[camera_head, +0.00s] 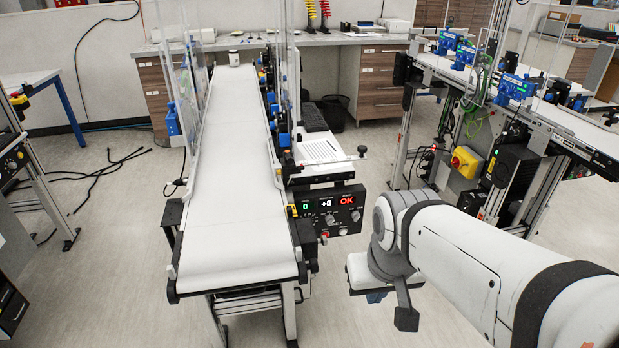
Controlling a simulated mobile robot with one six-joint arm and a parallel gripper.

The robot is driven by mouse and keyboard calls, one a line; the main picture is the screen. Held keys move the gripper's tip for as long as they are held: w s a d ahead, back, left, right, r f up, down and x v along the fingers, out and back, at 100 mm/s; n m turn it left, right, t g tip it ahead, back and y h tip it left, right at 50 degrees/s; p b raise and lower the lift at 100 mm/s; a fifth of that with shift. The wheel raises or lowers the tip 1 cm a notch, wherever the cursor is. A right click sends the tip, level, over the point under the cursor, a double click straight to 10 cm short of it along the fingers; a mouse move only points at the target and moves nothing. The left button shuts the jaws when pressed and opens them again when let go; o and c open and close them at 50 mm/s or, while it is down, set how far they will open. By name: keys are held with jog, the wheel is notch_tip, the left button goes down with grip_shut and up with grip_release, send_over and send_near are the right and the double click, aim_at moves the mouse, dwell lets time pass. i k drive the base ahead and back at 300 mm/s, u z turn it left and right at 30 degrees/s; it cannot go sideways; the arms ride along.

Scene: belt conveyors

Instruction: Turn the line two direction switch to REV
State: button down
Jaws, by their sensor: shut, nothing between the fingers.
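A black control panel (329,209) is fixed to the right side of the near end of the white belt conveyor (235,220). Its displays show a green 0, a white +0 and a red OK. Small knobs (330,219) and a red button sit below the displays. Their labels are too small to read, so I cannot tell which is the direction switch, its position, or which line this is. My gripper (405,318) hangs at the end of my white arm, right of and nearer than the panel, apart from it. It is shut and empty, with its fingers partly hidden.
A white jar (233,58) stands at the belt's far end. A small shelf with a paper sheet (322,150) is above the panel. A second conveyor (550,115) with a yellow switch box (467,162) stands at right. Open floor lies between the conveyors.

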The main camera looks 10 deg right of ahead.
aim_at(330, 219)
jog(key=u, duration=0.95)
jog(key=k, duration=0.85)
jog(key=z, duration=0.7)
jog(key=i, duration=1)
jog(key=z, duration=0.05)
